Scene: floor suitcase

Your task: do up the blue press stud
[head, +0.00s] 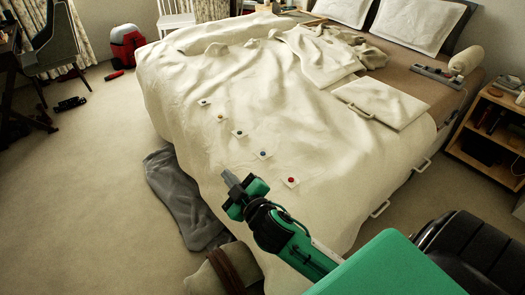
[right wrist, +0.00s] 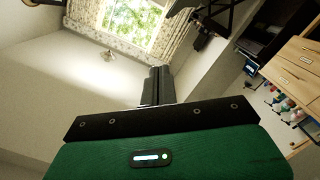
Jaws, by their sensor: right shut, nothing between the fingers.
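The blue press stud (head: 263,154) sits on a small pale patch on the cream bedcover (head: 190,75), in a slanting row of several studs. It looks like a small round dot; I cannot tell whether its halves are pressed together. My right gripper (head: 228,178) is shut and empty, to the lower left of the blue stud and apart from it in the picture, by the bed's near-left edge. In the right wrist view its dark fingers (right wrist: 155,86) are together, with only the room behind them. My left gripper is not in view.
A red stud (head: 290,180) lies nearer, and a dark stud (head: 239,133) and a yellowish stud (head: 220,117) lie farther along the row. A bedside shelf (head: 490,140) stands right. The left floor is mostly clear.

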